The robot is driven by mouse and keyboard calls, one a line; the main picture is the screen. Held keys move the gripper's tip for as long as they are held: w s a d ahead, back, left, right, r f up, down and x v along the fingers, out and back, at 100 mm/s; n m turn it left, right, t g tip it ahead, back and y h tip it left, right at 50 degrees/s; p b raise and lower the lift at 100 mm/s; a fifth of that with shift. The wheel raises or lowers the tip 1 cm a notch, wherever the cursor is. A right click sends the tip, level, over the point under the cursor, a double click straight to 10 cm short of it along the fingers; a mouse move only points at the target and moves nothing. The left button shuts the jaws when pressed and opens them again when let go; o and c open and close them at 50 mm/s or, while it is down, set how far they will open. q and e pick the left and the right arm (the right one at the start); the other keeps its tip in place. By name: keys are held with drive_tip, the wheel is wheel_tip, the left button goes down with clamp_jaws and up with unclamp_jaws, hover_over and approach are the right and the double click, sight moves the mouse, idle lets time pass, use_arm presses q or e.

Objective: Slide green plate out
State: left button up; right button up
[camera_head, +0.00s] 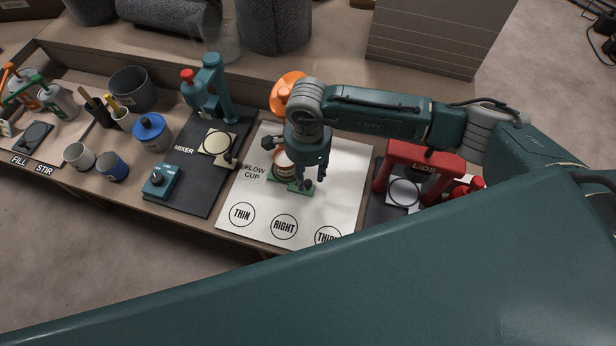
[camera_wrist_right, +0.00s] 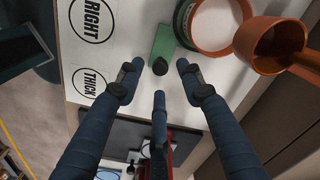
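The green plate (camera_head: 303,189) lies on the white mat under the flow cup (camera_head: 283,163), and part of it sticks out. It also shows in the right wrist view (camera_wrist_right: 163,43), with a black knob (camera_wrist_right: 160,66) at its near end. My right gripper (camera_head: 309,180) is over that end. In the right wrist view its fingers (camera_wrist_right: 158,76) are spread, with the knob between their tips and a visible gap on each side. It holds nothing. The rest of the plate is hidden beneath the cup and my gripper. My left gripper is not in view.
The white mat (camera_head: 255,205) has THIN, RIGHT and a third, partly covered circle along its front. An orange ladle-like cup (camera_wrist_right: 275,45) stands close beside the flow cup. The mixer (camera_head: 218,90) is left of the mat; a red lid press (camera_head: 414,153) is right. The mat's front is clear.

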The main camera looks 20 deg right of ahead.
sight(309, 182)
wheel_tip(309, 182, down, 3)
drive_tip(key=shift+f, duration=0.2)
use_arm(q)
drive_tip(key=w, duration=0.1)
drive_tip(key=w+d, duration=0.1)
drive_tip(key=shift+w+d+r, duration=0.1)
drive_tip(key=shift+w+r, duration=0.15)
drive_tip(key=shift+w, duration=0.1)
use_arm(e)
drive_tip(key=c, duration=0.9)
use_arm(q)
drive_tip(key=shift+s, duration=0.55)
use_arm(e)
drive_tip(key=shift+d, duration=0.1)
clamp_jaws()
